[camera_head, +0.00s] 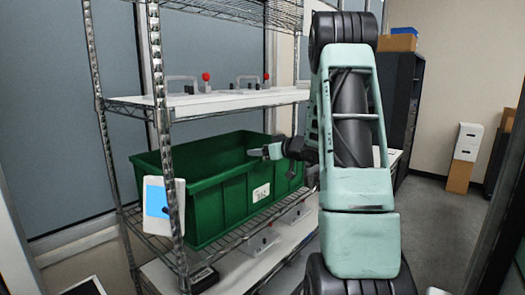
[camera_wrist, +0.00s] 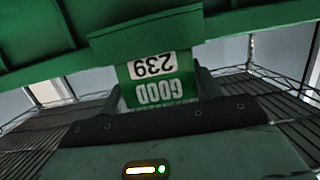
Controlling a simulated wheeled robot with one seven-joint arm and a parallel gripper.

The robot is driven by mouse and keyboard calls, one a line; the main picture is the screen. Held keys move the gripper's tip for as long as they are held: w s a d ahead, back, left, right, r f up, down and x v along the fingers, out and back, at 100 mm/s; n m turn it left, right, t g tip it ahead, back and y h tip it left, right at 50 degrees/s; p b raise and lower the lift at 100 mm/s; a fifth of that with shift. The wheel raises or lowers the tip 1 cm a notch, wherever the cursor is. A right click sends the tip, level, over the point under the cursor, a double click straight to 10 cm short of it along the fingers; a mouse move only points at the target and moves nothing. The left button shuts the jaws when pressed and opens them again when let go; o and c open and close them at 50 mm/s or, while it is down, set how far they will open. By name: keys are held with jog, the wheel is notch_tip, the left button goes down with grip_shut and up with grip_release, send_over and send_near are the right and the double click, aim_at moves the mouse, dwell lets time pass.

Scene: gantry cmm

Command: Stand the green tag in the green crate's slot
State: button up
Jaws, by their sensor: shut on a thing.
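The green crate (camera_head: 221,210) stands on the wire shelf in the head view, with a white label on its front. My gripper (camera_head: 268,151) is at the crate's front side, near its upper rim towards the right end. In the wrist view my gripper (camera_wrist: 160,92) is shut on the green tag (camera_wrist: 183,86), which shows "239" and "GOOD" upside down. The tag's far edge meets a raised green lip (camera_wrist: 146,38) on the crate, which looks like the slot. That edge is hidden, so I cannot tell whether it is inside or behind the lip. The head view does not show the tag clearly.
A white shelf (camera_head: 215,101) with red-knobbed clamps is above the crate. A metal rack post (camera_head: 166,150) carries a white and blue card (camera_head: 160,198). More fixtures sit on the lower shelf (camera_head: 230,264). Open floor (camera_head: 432,215) lies to the right.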

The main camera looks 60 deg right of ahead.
jog(key=shift+f, duration=0.2)
dwell(0.4)
jog(key=o, duration=1.1)
jog(key=shift+o, duration=0.7)
jog(key=shift+r, duration=0.15)
jog(key=shift+r+p, duration=2.05)
jog(key=shift+r, duration=0.15)
